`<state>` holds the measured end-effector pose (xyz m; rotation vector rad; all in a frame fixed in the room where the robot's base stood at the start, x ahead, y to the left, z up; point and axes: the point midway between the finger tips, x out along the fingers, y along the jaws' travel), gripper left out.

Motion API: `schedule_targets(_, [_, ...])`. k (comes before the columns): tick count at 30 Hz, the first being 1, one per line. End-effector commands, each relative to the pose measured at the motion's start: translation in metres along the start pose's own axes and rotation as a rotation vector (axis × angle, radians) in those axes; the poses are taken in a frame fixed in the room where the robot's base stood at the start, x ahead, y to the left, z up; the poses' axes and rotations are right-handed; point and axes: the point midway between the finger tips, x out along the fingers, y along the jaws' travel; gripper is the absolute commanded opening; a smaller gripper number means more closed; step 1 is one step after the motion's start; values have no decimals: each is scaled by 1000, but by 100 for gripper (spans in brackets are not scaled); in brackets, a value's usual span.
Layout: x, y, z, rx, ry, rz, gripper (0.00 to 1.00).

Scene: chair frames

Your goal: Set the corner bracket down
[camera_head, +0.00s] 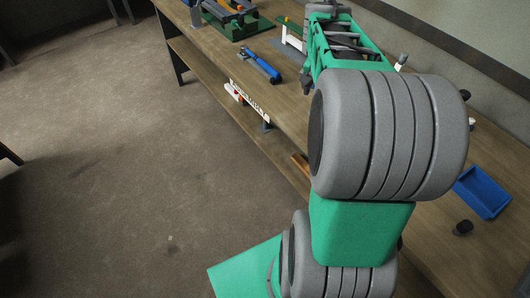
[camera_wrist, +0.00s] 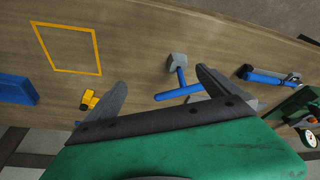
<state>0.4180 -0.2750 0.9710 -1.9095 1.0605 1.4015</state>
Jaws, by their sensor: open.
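My gripper (camera_wrist: 161,77) is open in the wrist view, its dark fingers spread wide with nothing held between them. A small yellow piece (camera_wrist: 87,99), which may be the corner bracket, lies on the wooden bench beside the left finger, outside the jaws. Its exact shape is too small to tell. A yellow square outline (camera_wrist: 98,54) is marked on the bench beyond it, and the part inside the outline that I see is bare. In the head view my arm hides the bench around the gripper.
A mallet with a grey head and blue handle (camera_wrist: 180,83) lies ahead between the fingertips. A blue clamp-like tool (camera_wrist: 268,78) lies to the right. A blue bin (camera_wrist: 15,90) stands at the left; a blue bin (camera_head: 483,191) also shows in the head view. Open floor (camera_head: 110,160) lies left of the bench.

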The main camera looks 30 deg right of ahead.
Motion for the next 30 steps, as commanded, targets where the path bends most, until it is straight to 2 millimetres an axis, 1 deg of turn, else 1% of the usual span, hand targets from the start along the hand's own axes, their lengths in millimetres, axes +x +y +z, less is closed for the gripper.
schedule_targets(1, [-16, -37, 49, -181, -8, -60, 100])
schedule_targets(2, [-23, -53, 78, -290, -13, -96, 100])
schedule_targets(3, [-31, -70, 118, -429, -21, -140, 100])
schedule_targets(5, [-38, -84, 173, -616, -31, -198, 100])
schedule_targets(6, [-41, -89, 205, -721, -38, -231, 100])
schedule_targets(7, [-42, -90, 225, -789, -42, -252, 100])
schedule_targets(9, [-43, -90, 258, -902, -48, -287, 100])
schedule_targets(10, [-44, -90, 267, -932, -50, -297, 100])
schedule_targets(12, [-43, -89, 278, -968, -54, -307, 100])
schedule_targets(18, [-42, -89, 278, -967, -57, -306, 100])
schedule_targets(20, [-49, -89, 275, -966, -53, -307, 100])
schedule_targets(22, [-68, -91, 267, -962, -41, -312, 100])
schedule_targets(23, [-74, -91, 265, -961, -36, -314, 100])
schedule_targets(30, [-74, -91, 265, -961, -36, -314, 100])
